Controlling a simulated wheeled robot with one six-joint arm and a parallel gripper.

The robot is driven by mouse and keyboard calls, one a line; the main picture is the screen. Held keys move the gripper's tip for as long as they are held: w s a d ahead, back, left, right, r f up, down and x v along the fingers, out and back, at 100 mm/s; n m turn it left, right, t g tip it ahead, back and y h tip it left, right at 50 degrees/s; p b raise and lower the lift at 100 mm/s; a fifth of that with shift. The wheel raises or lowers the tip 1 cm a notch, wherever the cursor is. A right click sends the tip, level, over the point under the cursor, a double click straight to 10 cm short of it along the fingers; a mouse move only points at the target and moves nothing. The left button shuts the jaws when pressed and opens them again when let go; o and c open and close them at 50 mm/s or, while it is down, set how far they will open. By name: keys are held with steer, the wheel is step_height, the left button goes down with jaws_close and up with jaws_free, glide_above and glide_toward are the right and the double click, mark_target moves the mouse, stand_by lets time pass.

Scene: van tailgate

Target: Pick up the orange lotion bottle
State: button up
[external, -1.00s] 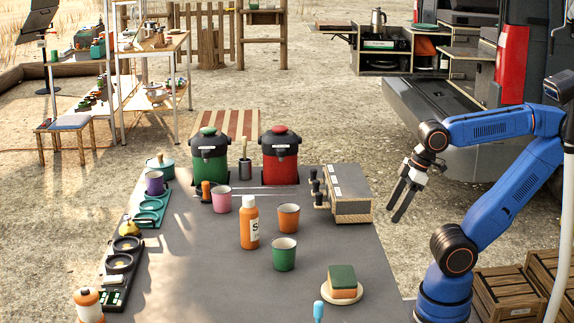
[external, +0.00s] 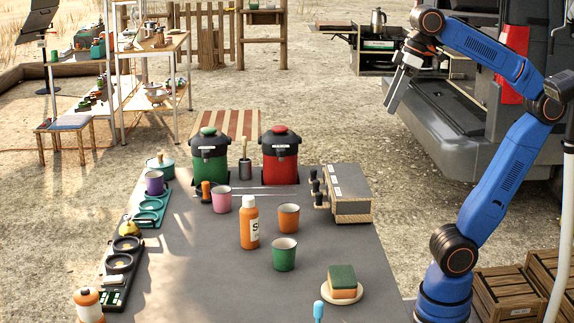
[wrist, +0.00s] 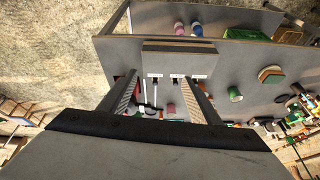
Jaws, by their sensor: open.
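The orange lotion bottle (external: 249,228) stands upright on the grey table, with a white cap and a pale label. It stands to the left of an orange cup (external: 288,217) and behind and left of a green cup (external: 284,254). My gripper (external: 394,100) is raised high, to the right of and beyond the bottle, well apart from it. In the wrist view the fingers of my gripper (wrist: 160,82) are spread and I see nothing held between them. I cannot make out the bottle in the wrist view.
A grey block with black knobs (external: 350,193) stands at the table's right edge. A sponge on a plate (external: 341,285) is near the front right. A pink cup (external: 222,199), green dispenser (external: 209,163) and red dispenser (external: 281,163) stand behind. An orange-and-white container (external: 88,306) is front left.

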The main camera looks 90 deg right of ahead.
steer(key=w+a+r+m+g, duration=0.1)
steer(key=w+a+r+m, duration=0.1)
steer(key=w, duration=0.4)
steer(key=w+a+r+m, duration=0.2)
steer(key=w, duration=0.3)
steer(key=m+g, duration=0.3)
steer(key=m, duration=0.8)
glide_above(250, 230)
steer(key=d, duration=0.2)
step_height(250, 230, down, 7)
step_height(250, 230, down, 16)
steer(key=shift+s+a+r, duration=0.1)
steer(key=shift+s+a, duration=0.05)
steer(key=shift+w+d+f, duration=0.1)
steer(key=shift+f, duration=1.45)
steer(key=shift+w+d+f, duration=0.1)
steer(key=shift+f, duration=1.45)
